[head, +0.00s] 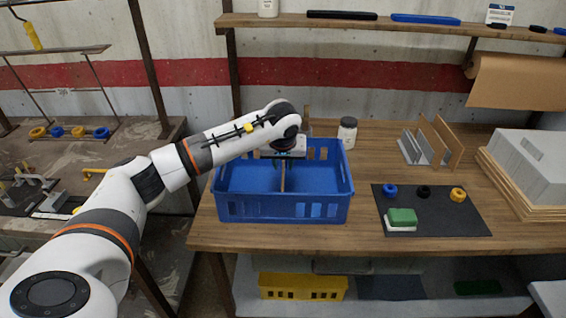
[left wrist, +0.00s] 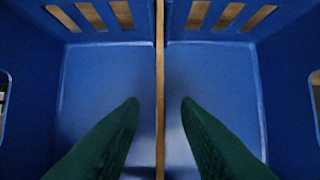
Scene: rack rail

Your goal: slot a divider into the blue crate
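The blue crate (head: 283,209) stands on the wooden table. A thin tan divider (head: 282,183) stands upright inside it, about midway across. In the left wrist view the divider (left wrist: 160,70) is seen edge-on, reaching towards the slotted crate wall (left wrist: 105,14). I cannot tell whether it is fully seated. My left gripper (head: 288,170) is down over the crate. Its green fingers (left wrist: 159,102) are open, one on each side of the divider, with a visible gap on both sides. My right gripper is not in view.
A grey rack (head: 413,150) with brown boards (head: 441,143) stands at the right. A dark mat (head: 440,222) holds coloured rings and a green-and-white block (head: 402,217). A shelf (head: 370,23) runs above.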

